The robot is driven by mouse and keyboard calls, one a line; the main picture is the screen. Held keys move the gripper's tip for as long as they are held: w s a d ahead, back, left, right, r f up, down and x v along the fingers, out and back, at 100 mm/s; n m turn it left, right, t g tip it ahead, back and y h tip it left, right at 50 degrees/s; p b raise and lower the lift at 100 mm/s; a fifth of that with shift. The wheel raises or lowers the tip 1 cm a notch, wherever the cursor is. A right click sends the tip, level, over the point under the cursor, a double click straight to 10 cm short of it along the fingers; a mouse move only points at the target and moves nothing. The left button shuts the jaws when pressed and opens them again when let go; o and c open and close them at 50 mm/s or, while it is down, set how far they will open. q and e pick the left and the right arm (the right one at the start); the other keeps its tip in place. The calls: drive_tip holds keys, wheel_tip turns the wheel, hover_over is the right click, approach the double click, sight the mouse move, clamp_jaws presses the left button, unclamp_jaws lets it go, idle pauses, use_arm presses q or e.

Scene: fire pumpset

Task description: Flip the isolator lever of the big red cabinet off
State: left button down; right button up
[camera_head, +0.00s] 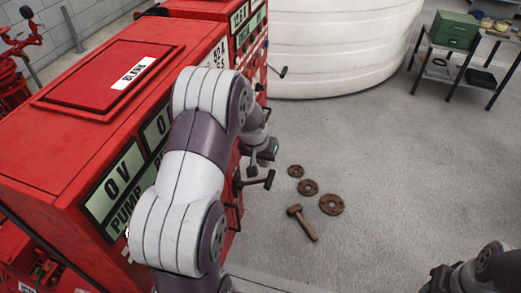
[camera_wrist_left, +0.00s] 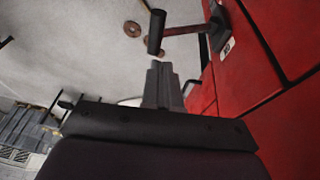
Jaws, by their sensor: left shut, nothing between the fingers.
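The big red cabinet (camera_head: 60,155) fills the left of the head view; its red front also fills the right of the left wrist view (camera_wrist_left: 262,75). An isolator lever (camera_head: 255,182) sticks out from its front. In the left wrist view the lever (camera_wrist_left: 185,30) has a dark mount, a reddish shaft and a black grip. My left gripper (camera_head: 266,153) is partly hidden by my arm, close to the lever. In the wrist view its fingers (camera_wrist_left: 160,65) are shut and empty, just short of the black grip; contact cannot be told. My right gripper (camera_head: 442,278) is partly cut off at lower right.
A second lever (camera_head: 279,71) sticks out from the farther red cabinet section. A hammer (camera_head: 301,222) and several rusty rings (camera_head: 331,204) lie on the grey floor. A white tank (camera_head: 335,45) stands behind. A table with a green box (camera_head: 454,29) is at upper right.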

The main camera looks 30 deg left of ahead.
sight(268, 177)
use_arm(q)
drive_tip(key=shift+s+d+p+x, duration=0.1)
drive_tip(key=shift+s+d+x, duration=0.05)
drive_tip(key=shift+x, duration=0.75)
drive_tip(key=shift+s+d+p+x, duration=0.1)
drive_tip(key=shift+s+p+x, duration=0.1)
drive_tip(key=shift+x, duration=0.7)
drive_tip(key=shift+s+d+p+x, duration=0.1)
drive_tip(key=shift+s+d+x, duration=0.05)
drive_tip(key=shift+x, duration=0.75)
use_arm(e)
drive_tip(key=shift+r, duration=0.45)
use_arm(q)
drive_tip(key=shift+f, duration=0.1)
